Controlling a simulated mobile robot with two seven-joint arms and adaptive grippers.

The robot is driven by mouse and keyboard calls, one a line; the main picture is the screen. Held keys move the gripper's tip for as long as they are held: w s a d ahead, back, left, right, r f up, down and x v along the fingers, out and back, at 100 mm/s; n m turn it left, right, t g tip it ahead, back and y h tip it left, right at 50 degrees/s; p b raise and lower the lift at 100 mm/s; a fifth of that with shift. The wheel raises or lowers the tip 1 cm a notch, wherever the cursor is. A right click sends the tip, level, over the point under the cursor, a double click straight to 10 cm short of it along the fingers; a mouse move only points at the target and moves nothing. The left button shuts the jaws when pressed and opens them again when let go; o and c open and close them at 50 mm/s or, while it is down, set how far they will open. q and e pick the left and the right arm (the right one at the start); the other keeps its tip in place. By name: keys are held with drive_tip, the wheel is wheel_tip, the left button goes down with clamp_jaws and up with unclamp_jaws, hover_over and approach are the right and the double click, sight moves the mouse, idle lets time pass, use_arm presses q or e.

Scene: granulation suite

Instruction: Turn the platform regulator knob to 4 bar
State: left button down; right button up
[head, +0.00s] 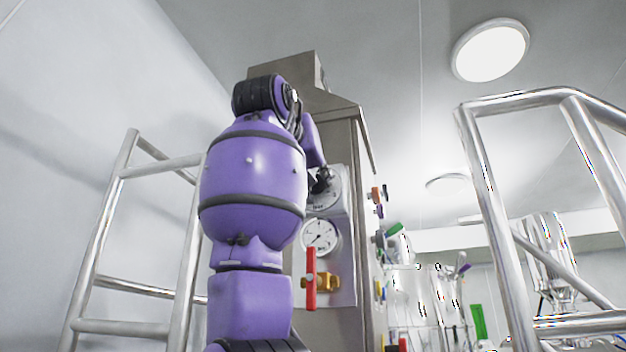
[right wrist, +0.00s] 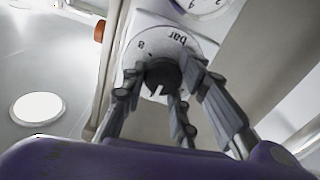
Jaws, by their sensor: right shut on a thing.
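The platform regulator knob (right wrist: 162,74) is black and sits on a round pale dial in the right wrist view. The dial plate (right wrist: 150,35) shows "bar" and what looks like an 8; its other marks are hidden. A pale mark on the knob points down in that view; I cannot tell its bar value. My right gripper (right wrist: 166,84) has its grey fingers around the knob, shut on it. In the head view the regulator dial (head: 331,196) shows beside my purple right arm, which hides much of it; the gripper (head: 322,181) shows only in part. My left gripper is not in view.
A white gauge (head: 320,235) sits below the regulator on the steel cabinet. A red lever (head: 311,279) and a brass valve (head: 327,283) are below it. Steel rails stand at the left (head: 102,240) and right (head: 492,205). Small coloured fittings line the cabinet's right side.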

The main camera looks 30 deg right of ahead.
drive_tip(key=shift+d+f, duration=0.15)
drive_tip(key=shift+f, duration=0.05)
drive_tip(key=o, duration=0.8)
drive_tip(key=shift+o, duration=1.1)
drive_tip(key=shift+s, duration=0.1)
drive_tip(key=shift+s+d+r, duration=0.1)
drive_tip(key=v, duration=1.2)
